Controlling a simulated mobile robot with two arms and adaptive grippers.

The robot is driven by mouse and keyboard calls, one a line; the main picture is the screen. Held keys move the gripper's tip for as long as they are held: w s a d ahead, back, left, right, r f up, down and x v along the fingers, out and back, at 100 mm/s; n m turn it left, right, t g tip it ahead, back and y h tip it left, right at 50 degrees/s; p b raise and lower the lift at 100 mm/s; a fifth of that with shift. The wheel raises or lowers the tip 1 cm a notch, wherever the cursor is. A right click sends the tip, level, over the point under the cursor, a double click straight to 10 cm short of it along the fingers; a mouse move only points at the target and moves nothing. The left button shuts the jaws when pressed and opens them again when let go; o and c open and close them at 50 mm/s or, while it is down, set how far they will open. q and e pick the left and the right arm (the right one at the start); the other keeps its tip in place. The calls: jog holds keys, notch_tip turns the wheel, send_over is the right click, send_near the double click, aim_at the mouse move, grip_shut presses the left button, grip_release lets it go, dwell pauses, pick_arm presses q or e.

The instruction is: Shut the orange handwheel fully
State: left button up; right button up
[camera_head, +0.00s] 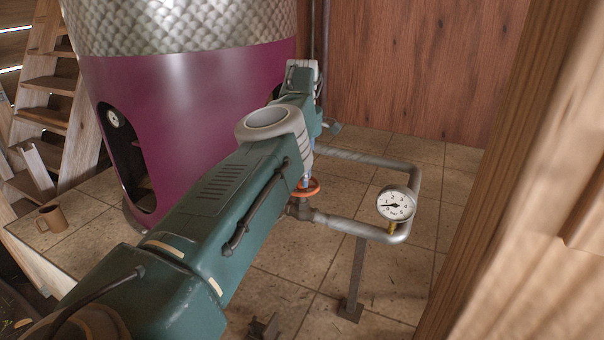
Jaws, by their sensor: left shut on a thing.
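The orange handwheel (309,189) sits on a valve of the grey pipe (340,222), low in the middle of the head view. Only part of its rim shows. My left arm reaches in from the lower left and covers the area beside the wheel. My left gripper (305,182) is at the wheel, mostly hidden behind the forearm and wrist, and is shut on the wheel. Its fingertips do not show clearly. How far the wheel is turned cannot be told. My right gripper is not in view.
A round pressure gauge (396,203) stands on the pipe loop, right of the wheel. A large magenta still (190,105) stands behind my arm. A wooden post (520,170) blocks the right side. A brown mug (51,219) and wooden stairs (50,115) are at left.

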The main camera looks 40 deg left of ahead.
pick_arm(q)
jog(key=o, duration=1.2)
jog(key=shift+c, duration=0.2)
